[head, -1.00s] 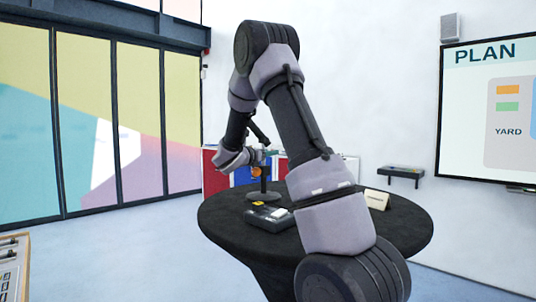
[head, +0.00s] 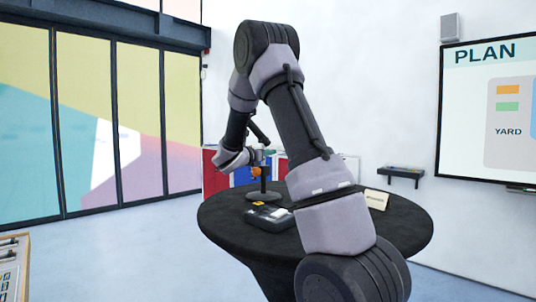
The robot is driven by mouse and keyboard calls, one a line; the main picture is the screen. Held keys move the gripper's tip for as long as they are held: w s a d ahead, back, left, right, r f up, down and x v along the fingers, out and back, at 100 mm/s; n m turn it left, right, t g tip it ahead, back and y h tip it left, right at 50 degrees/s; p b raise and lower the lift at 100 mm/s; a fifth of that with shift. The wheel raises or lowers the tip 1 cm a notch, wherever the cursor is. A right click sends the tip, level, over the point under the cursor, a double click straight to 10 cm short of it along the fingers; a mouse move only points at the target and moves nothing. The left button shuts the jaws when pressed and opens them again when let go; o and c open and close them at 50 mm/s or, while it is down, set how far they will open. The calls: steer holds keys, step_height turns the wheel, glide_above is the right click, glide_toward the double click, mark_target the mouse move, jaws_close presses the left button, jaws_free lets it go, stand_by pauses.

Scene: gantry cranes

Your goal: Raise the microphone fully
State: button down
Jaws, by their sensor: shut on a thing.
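The microphone (head: 263,185) stands on the round black table, with a dark round base and a thin upright post. An orange part (head: 256,171) shows on its upper post. My gripper (head: 259,158) is at the top of the post, shut on the microphone's upper part. The fingers are small and partly hidden, so the exact grip and the microphone head cannot be made out.
The black-covered round table (head: 400,225) carries a dark box-like device (head: 270,216) in front of the microphone and a cream card (head: 376,199) at the right. Red and blue panels (head: 245,176) stand behind. A wooden-edged panel (head: 14,265) is at lower left.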

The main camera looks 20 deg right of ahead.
stand_by(0.8)
step_height(320, 180, up, 12)
stand_by(0.3)
steer(key=c, duration=0.8)
jaws_free()
steer(key=shift+f, duration=0.1)
steer(key=v, duration=1.1)
